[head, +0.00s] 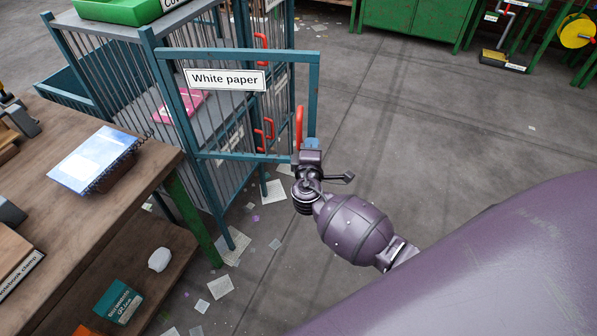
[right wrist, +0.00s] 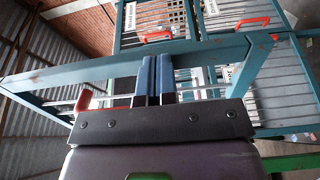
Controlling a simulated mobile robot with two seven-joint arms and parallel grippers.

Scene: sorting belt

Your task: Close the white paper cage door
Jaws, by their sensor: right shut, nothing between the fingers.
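The white paper cage door (head: 314,85) is a teal barred frame with a "White paper" sign (head: 224,80). It stands swung out from the teal cage (head: 150,35), at an angle to its front. A red upright handle (head: 299,128) sits near the door's free edge. My right gripper (head: 311,146) is shut and empty, with its blue fingertips at the free edge beside the handle. In the right wrist view the shut fingers (right wrist: 153,80) lie against or very near the teal door frame (right wrist: 215,55); exact contact is unclear. The red handle (right wrist: 82,102) is left of them. My left gripper is out of view.
A wooden workbench (head: 150,165) with a blue-white notebook (head: 95,160) stands close on the left. Paper scraps (head: 220,287) litter the floor by the cage. A pink item (head: 180,104) shows behind the door bars. The grey floor (head: 440,130) to the right is open; green cabinets (head: 415,25) stand at the back.

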